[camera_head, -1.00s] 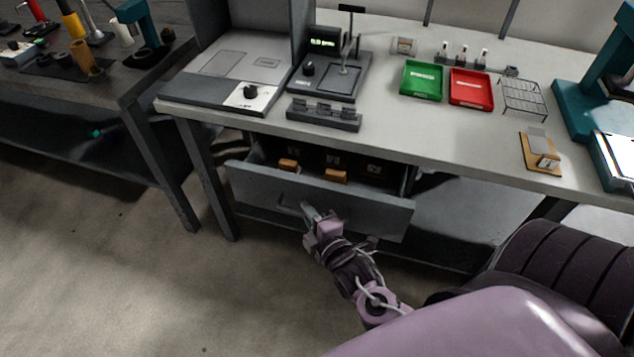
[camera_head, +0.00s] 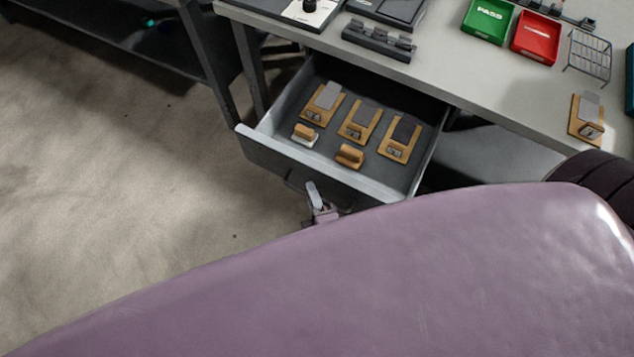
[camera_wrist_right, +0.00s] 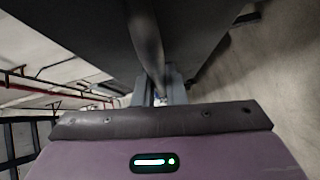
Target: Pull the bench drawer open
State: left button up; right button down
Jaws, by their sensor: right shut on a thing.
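The bench drawer (camera_head: 278,152) is pulled well out from under the pale worktop, and its inside shows in the head view. My right gripper (camera_head: 315,194) is at the drawer's front, low and outside it. In the right wrist view the drawer's bar handle (camera_wrist_right: 147,42) runs down between the fingers of my right gripper (camera_wrist_right: 158,92), which is shut on it. In the head view the handle is mostly hidden by the gripper and my arm. My left gripper is out of view.
Several wooden blocks and boards with grey pads (camera_head: 360,122) lie in the drawer. On the worktop stand a green tray (camera_head: 488,22), a red tray (camera_head: 537,38), a wire rack (camera_head: 590,55) and a dark fixture (camera_head: 379,40). Open floor (camera_head: 120,170) lies to the left.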

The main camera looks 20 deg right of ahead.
dwell(0.3)
jog(key=c, duration=1.5)
grip_release()
jog(key=s+r, duration=0.1)
jog(key=s, duration=0.6)
jog(key=shift+s+a, duration=0.3)
jog(key=shift+s, duration=0.1)
